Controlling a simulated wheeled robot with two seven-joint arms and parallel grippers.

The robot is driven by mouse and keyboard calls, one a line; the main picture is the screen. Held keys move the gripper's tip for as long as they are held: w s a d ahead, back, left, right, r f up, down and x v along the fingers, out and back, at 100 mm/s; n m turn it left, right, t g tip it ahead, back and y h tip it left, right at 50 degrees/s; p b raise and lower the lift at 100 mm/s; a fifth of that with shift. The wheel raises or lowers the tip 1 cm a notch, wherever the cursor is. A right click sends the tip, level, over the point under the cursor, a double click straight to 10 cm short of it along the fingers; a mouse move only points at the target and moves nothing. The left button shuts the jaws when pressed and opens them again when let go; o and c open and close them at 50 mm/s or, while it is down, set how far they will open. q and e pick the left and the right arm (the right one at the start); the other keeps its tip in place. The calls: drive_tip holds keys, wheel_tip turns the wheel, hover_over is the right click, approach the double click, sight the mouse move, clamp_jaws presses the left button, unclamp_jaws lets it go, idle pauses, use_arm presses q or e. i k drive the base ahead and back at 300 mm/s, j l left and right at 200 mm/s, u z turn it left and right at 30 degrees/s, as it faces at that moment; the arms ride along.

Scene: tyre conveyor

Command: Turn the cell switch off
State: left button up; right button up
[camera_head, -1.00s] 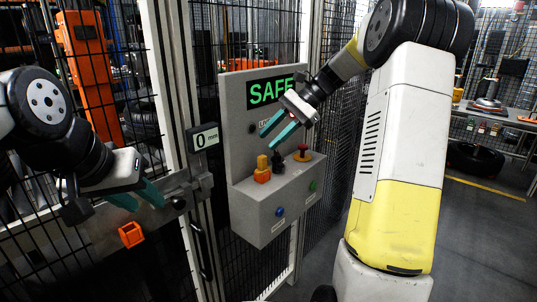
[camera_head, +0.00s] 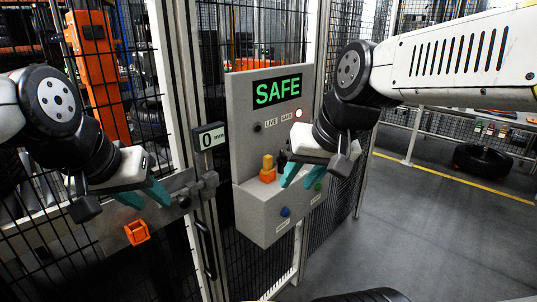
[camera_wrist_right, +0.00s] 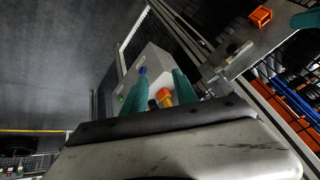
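The grey control box (camera_head: 262,215) stands at the fence, with a green SAFE display (camera_head: 277,92) on its back panel. A black switch handle (camera_head: 283,158) shows on its top, partly hidden by my right gripper (camera_head: 297,181); I take it for the cell switch. My right gripper is open over the box's right part. In the right wrist view, its teal fingers stand apart, with a dark knob (camera_wrist_right: 153,104) and an orange-yellow part (camera_wrist_right: 165,97) visible between them. Whether they touch anything is unclear. My left gripper (camera_head: 147,197) is open and empty by the gate latch.
An orange-yellow block (camera_head: 267,172) sits on the box beside the switch. A lit lamp (camera_head: 298,114) is on the panel.

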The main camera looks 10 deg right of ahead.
sight(283, 159)
drive_tip(key=k+j, duration=0.2)
drive_tip(key=j, duration=0.2)
drive_tip(key=k+j, duration=0.2)
drive_tip(key=j, duration=0.2)
drive_tip(key=k+j, duration=0.2)
drive_tip(key=j, duration=0.2)
drive_tip(key=k+j+z, duration=0.1)
drive_tip(key=j, duration=0.3)
drive_tip(key=i, duration=0.35)
